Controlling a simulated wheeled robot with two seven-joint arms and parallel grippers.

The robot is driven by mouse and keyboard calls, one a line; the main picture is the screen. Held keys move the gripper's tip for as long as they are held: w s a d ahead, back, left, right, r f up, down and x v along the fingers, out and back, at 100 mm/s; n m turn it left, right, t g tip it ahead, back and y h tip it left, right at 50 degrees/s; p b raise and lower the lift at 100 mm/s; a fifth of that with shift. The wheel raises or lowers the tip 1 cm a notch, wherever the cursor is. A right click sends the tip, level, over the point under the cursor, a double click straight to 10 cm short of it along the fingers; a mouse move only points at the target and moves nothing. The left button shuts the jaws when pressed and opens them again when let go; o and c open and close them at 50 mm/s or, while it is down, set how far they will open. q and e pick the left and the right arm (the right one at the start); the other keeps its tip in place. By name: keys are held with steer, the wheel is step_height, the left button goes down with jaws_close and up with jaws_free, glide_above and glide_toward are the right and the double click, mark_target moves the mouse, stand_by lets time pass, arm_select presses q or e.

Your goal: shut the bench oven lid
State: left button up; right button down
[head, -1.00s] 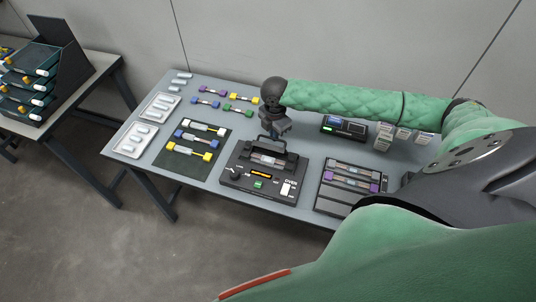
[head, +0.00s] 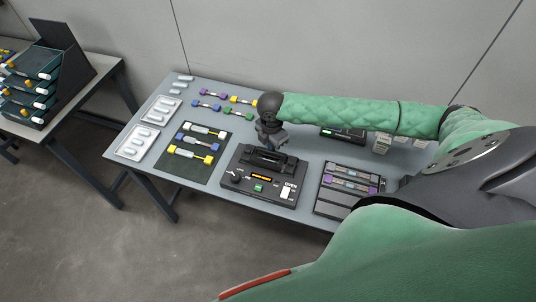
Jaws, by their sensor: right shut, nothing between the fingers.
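The bench oven (head: 262,181) is a black box with a knob, an orange display, a green button and a white switch on its front panel. Its dark lid (head: 265,160) lies down flat on the top, and the slot under it is covered. My right gripper (head: 271,147) is shut and empty, pointing down just above or touching the lid; I cannot tell which. It hides the rear part of the lid. My left gripper is not in the head view.
A dark mat (head: 187,166) with several connector pieces lies left of the oven. A dark tray (head: 346,207) with grey and purple pieces lies to its right. White trays (head: 136,143) sit at the table's left end. A side table with a rack (head: 48,78) stands far left.

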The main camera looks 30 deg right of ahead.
steer(key=shift+s+a+r, duration=0.1)
steer(key=shift+s+a, duration=0.05)
steer(key=shift+a, duration=0.05)
steer(key=shift+d, duration=0.1)
step_height(320, 180, up, 7)
steer(key=p, duration=0.6)
steer(key=shift+w+d+p, duration=0.35)
steer(key=shift+w+d, duration=0.05)
steer(key=shift+w, duration=0.05)
stand_by(0.4)
